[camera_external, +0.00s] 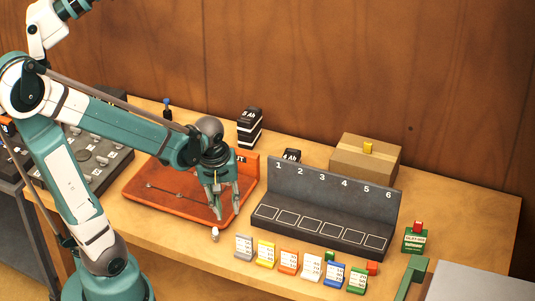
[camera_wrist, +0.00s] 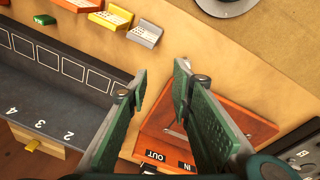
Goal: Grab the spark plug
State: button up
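My gripper (camera_external: 226,212) points down over the right front part of the orange tray (camera_external: 140,192). In the wrist view its two green fingers (camera_wrist: 161,72) are apart, with only bare wood and part of the tray between them. A small pale upright piece (camera_external: 215,233) stands on the wood just in front of the tray, close below the fingertips and apart from them. It may be the spark plug, but it is too small to be sure.
A dark rack (camera_external: 330,215) with slots numbered 1 to 6 stands right of the tray. Several coloured cards, including a grey one (camera_external: 243,246), line the front edge. A cardboard box (camera_external: 365,160) and a black-and-white stack (camera_external: 249,128) stand behind. A dark parts tray (camera_external: 100,158) is at left.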

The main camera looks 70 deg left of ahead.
aim_at(215, 228)
jog(key=a+f+n, duration=0.1)
jog(key=f, duration=0.1)
jog(key=s+a+f+n+g+b, duration=0.1)
jog(key=f, duration=0.1)
jog(key=s+a+f+n, duration=0.1)
jog(key=a+f+n, duration=0.1)
jog(key=shift+s+h, duration=0.15)
jog(key=shift+h, duration=0.15)
jog(key=shift+s+a+f+n+g, duration=0.3)
jog(key=shift+f+n, duration=0.1)
jog(key=shift+f, duration=0.15)
jog(key=shift+f+b, duration=0.15)
jog(key=shift+b, duration=0.15)
jog(key=shift+f, duration=1.15)
jog(key=shift+f+b, duration=0.1)
jog(key=shift+b, duration=0.2)
jog(key=shift+f+b, duration=0.6)
jog(key=shift+f, duration=1.9)
jog(key=c, duration=0.7)
